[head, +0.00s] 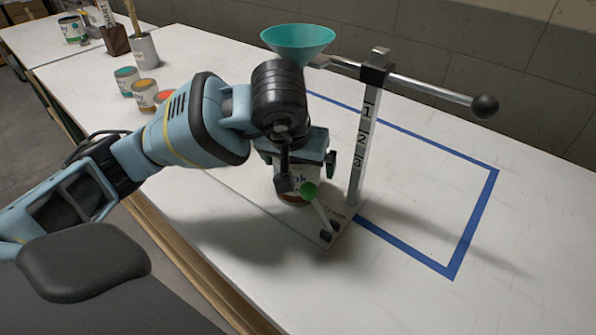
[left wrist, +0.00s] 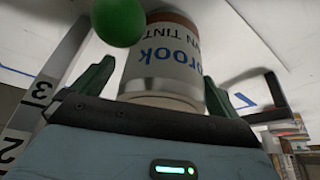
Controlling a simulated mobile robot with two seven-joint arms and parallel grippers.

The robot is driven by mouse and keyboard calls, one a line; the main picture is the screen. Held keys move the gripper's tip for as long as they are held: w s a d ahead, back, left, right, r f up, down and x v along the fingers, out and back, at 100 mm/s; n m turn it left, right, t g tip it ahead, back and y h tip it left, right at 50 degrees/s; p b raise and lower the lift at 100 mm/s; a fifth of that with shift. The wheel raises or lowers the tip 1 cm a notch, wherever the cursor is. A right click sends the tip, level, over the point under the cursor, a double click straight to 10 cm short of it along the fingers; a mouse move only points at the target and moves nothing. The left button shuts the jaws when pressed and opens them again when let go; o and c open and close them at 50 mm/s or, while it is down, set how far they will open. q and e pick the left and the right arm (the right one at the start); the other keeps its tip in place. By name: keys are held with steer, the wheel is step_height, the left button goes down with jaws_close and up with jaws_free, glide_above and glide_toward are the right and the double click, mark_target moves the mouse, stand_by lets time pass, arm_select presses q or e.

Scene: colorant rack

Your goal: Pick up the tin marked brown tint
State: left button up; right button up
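The brown tint tin (head: 299,178) stands upright on the dispenser's base plate (head: 322,236), partly hidden by my arm and gripper in the head view. In the left wrist view, the tin (left wrist: 170,62) shows a white label with blue letters and "WN TINT" on it. My left gripper (head: 298,162) is above the tin with its green fingers spread, one on each side. In the left wrist view the fingers of the gripper (left wrist: 160,88) stand apart beside the tin, with a gap showing on the left. My right gripper is not in view.
A green knob (head: 309,190) on a lever is close in front of the tin. A numbered post (head: 363,150) with a long handle stands just right, with a teal funnel (head: 298,40) behind. Several small tins (head: 144,94) stand back left. The blue-taped area (head: 430,200) is clear.

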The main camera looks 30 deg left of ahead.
arm_select(q)
steer(key=c, duration=1.1)
steer(key=shift+o, duration=0.2)
steer(key=shift+r, duration=0.1)
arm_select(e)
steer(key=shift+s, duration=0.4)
arm_select(q)
steer(key=shift+a+r, duration=0.1)
steer(key=shift+r, duration=0.7)
steer(key=s+a+p, duration=0.4)
steer(key=s, duration=0.3)
steer(key=s+a+p, duration=0.5)
steer(key=s, duration=0.3)
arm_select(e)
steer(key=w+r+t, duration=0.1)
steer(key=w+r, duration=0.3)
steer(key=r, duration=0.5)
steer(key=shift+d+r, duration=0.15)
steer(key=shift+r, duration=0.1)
arm_select(q)
steer(key=shift+s+f, duration=0.1)
steer(key=shift+s, duration=0.1)
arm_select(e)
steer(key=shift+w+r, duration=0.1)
